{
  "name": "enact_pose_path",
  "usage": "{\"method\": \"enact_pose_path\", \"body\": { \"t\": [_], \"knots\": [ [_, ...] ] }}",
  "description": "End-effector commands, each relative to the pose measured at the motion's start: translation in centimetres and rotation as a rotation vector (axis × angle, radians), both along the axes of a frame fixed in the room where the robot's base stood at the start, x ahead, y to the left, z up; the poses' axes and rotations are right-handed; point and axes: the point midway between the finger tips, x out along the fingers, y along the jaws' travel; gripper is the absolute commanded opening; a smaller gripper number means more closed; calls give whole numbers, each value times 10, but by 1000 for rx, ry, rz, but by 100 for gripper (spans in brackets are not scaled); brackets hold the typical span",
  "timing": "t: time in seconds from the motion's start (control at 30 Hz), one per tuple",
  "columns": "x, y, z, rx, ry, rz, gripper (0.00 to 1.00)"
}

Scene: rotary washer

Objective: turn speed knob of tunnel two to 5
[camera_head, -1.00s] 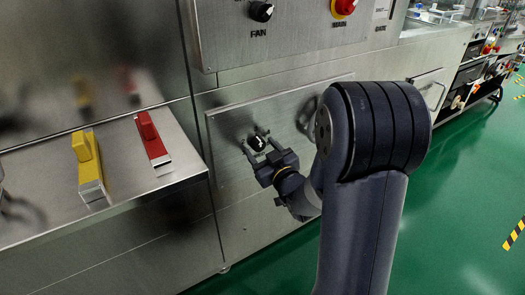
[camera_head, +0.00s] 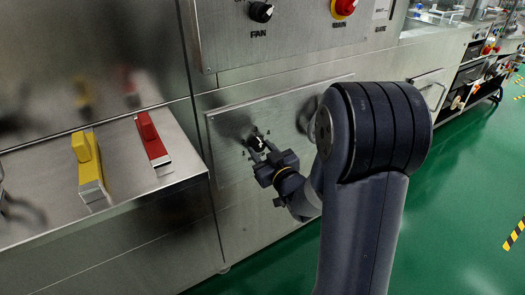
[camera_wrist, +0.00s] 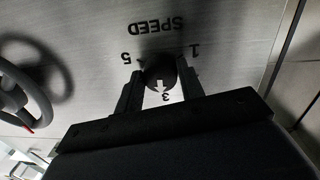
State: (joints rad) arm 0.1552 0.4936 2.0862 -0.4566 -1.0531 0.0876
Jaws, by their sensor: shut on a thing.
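The black speed knob (camera_wrist: 160,72) sits on a metal panel under the word SPEED, which appears upside down in the wrist view. Its white arrow points at or close to the 3. The digits 5 and 1 show on either side of it. My gripper (camera_wrist: 160,85) has one finger on each side of the knob and is shut on it. In the head view, the knob (camera_head: 256,141) is small and partly hidden by my gripper (camera_head: 261,148). Its arrow cannot be read there.
A handwheel (camera_wrist: 20,85) stands beside the knob at left in the wrist view. A FAN knob (camera_head: 261,12) and a red MAIN switch (camera_head: 343,7) are on the panel above. A yellow lever (camera_head: 86,165) and a red lever (camera_head: 152,140) stand on the ledge at left.

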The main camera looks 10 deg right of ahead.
Motion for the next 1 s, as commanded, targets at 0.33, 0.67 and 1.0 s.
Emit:
{"method": "enact_pose_path", "body": {
  "t": [0.33,0.67,1.0],
  "knots": [
    [0,1,1,230,75,0,14],
    [-1,1,3,529,173,-1,14],
    [-1,1,4,836,274,-2,14]
  ]
}}
